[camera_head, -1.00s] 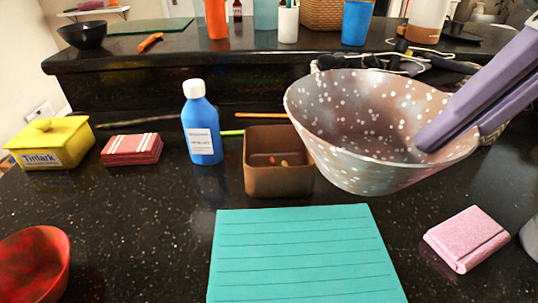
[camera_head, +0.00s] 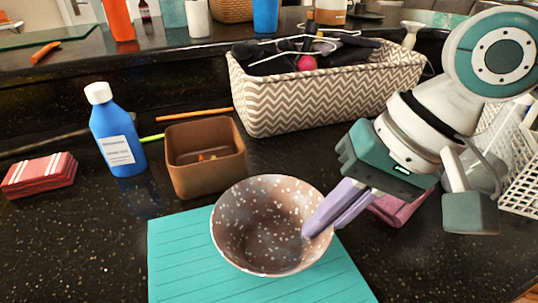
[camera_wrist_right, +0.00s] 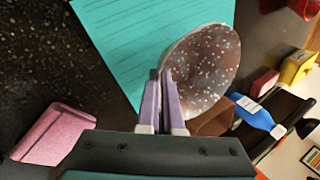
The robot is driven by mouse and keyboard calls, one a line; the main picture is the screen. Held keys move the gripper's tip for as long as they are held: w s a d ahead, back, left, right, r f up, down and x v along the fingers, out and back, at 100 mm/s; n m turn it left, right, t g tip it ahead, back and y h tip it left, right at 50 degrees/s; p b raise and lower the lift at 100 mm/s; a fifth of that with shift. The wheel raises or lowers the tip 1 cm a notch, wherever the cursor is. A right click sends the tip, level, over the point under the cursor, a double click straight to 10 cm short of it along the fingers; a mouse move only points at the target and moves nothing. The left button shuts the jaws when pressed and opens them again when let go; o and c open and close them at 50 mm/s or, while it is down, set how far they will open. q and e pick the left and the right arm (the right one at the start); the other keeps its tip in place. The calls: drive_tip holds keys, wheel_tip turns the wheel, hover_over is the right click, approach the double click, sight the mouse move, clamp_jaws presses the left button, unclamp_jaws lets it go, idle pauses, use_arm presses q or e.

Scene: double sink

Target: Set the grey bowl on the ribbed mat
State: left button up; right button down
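The grey bowl (camera_head: 262,222), brownish grey with white speckles, is upright over the teal ribbed mat (camera_head: 178,262). It covers the mat's far right part; I cannot tell whether its base touches the mat. My right gripper (camera_head: 318,226) has its lilac fingers shut on the bowl's right wall, one on each side of the rim. In the right wrist view the fingers (camera_wrist_right: 163,85) pinch the edge of the bowl (camera_wrist_right: 208,62), with the mat (camera_wrist_right: 118,42) beyond. My left gripper is in neither view.
A brown square box (camera_head: 204,157) stands just behind the bowl, with a blue bottle (camera_head: 117,140) to its left. A zigzag-patterned basket (camera_head: 325,98) stands at the back. A pink wallet-like item (camera_wrist_right: 54,135) lies beside my right gripper. The counter's front left is clear.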

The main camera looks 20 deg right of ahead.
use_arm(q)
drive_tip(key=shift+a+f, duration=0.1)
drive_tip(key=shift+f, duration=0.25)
use_arm(e)
wheel_tip(320, 180, down, 3)
drive_tip(key=shift+f, duration=0.15)
drive_tip(key=c, duration=1.1)
unclamp_jaws()
